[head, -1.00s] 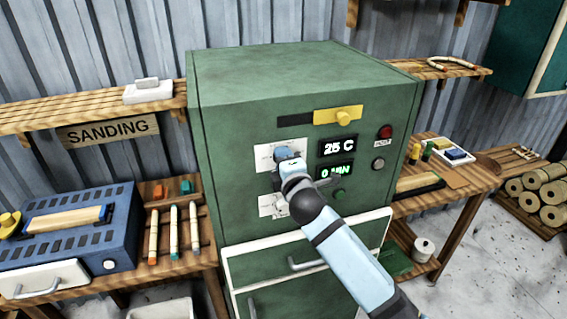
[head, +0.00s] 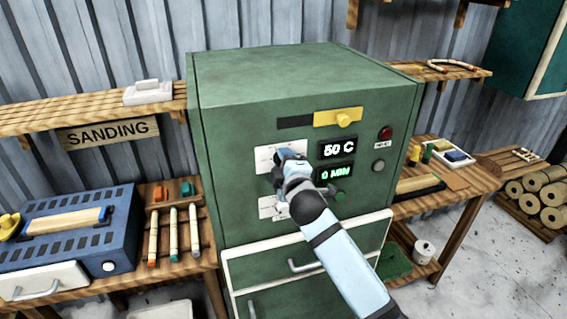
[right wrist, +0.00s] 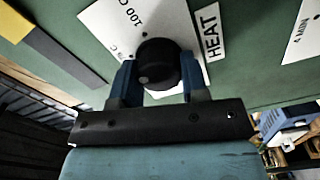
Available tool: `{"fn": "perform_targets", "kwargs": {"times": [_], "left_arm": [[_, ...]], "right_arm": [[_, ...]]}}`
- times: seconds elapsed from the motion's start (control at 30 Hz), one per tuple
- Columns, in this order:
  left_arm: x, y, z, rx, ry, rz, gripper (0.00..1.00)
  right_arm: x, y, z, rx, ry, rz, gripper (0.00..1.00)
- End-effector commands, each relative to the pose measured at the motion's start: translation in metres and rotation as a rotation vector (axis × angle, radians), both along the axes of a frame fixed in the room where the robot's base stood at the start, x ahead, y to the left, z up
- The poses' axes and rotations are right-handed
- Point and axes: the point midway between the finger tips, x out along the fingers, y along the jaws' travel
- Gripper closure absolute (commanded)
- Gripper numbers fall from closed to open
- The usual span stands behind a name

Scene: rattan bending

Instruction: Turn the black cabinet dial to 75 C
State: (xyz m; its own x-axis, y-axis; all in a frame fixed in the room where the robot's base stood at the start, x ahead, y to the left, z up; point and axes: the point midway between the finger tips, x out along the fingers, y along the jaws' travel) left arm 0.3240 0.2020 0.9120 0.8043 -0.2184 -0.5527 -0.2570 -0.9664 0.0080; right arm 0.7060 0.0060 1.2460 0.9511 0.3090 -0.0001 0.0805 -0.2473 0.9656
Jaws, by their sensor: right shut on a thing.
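The black cabinet dial (right wrist: 157,64) sits on a white scale plate next to a HEAT label (right wrist: 212,32) in the right wrist view. My right gripper (right wrist: 158,84) has one finger on each side of the dial and is shut on it. In the head view the right gripper (head: 290,160) is at the upper white plate (head: 265,158) on the green cabinet (head: 230,190) front and hides the dial. The temperature display (head: 338,149) reads 50 C. My left gripper is not in view.
A time display (head: 336,173) reading 0 MIN is just below the temperature display. A yellow slider (head: 338,116) is above, and a red lamp (head: 386,132) is to the right. A lower dial plate (head: 272,208) and drawer handle (head: 305,263) lie below.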

Motion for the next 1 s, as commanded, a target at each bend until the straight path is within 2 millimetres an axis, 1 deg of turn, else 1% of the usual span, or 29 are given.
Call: {"fn": "perform_targets", "kwargs": {"times": [0.1, 0.13, 0.23, 0.5, 0.63, 0.77, 1.0], "left_arm": [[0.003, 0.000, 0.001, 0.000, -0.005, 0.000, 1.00], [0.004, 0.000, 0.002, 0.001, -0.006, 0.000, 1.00], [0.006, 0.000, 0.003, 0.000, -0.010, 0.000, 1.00], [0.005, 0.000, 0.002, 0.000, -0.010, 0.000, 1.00], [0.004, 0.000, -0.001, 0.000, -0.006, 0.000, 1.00], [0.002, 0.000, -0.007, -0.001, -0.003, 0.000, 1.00], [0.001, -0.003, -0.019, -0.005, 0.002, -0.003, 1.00]], "right_arm": [[0.000, 0.000, -0.002, -0.002, 0.003, 0.000, 0.83], [0.000, 0.000, -0.002, -0.002, 0.003, 0.000, 0.57], [0.000, 0.000, -0.002, -0.002, 0.002, 0.000, 0.34], [0.000, 0.000, -0.001, -0.001, 0.001, 0.000, 0.33], [-0.008, -0.003, -0.002, -0.002, -0.001, 0.000, 0.33], [-0.029, -0.009, -0.003, -0.002, -0.001, 0.001, 0.33], [-0.083, -0.027, -0.004, 0.000, 0.001, 0.000, 0.33]]}}
